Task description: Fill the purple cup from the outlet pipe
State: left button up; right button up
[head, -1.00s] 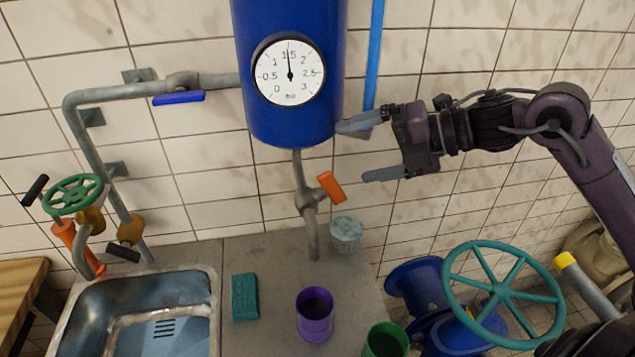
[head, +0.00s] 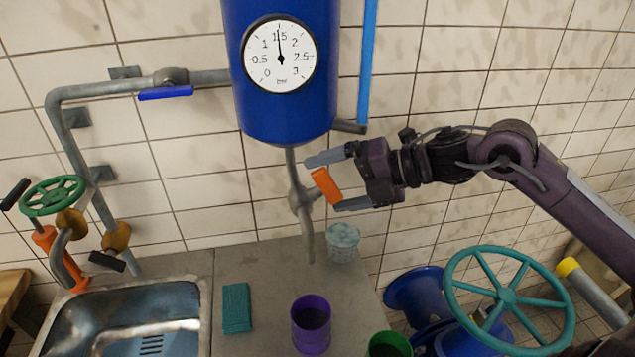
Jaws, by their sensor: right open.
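The purple cup (head: 311,326) stands upright on the grey counter, in front of and below the outlet pipe (head: 306,235); its inside looks dark. The outlet pipe comes down from the blue tank (head: 285,95) and its lower end is behind the cup, not over it. An orange valve handle (head: 326,186) sits on the pipe, tilted. My right gripper (head: 322,183) is open, with its grey fingers above and below the orange handle; whether they touch it I cannot tell. My left gripper is not in view.
A teal sponge (head: 237,308) and a speckled light cup (head: 343,243) are on the counter. A green cup (head: 389,345) stands at the front right. A sink (head: 135,310) is at left; a teal handwheel (head: 508,296) is at right.

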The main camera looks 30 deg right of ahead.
aim_at(317, 188)
jog(key=x, duration=0.2)
jog(key=shift+w+a+f, duration=0.15)
jog(key=shift+w+a, duration=0.05)
jog(key=shift+a, duration=0.1)
jog(key=shift+w+a+f, duration=0.25)
jog(key=shift+c, duration=0.2)
